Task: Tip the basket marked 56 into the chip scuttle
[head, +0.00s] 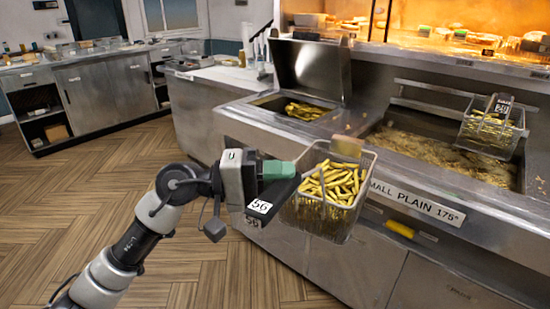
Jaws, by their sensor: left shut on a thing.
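My left gripper (272,172) is shut on the dark handle of the wire basket marked 56 (318,215). A white 56 tag shows on the handle. The basket is full of yellow chips and hangs roughly upright, in front of the fryer's steel front edge. The chip scuttle (262,101) appears to be the steel bin behind and a little left of the basket, with some chips inside and a raised steel panel at its back. The basket is apart from it. My right gripper is not in view.
A fryer vat (385,135) of bubbling oil lies right of the scuttle. A second tagged basket of chips (488,135) hangs at its right. A lit food display (440,30) runs along the back. Open wooden floor (70,200) lies at left.

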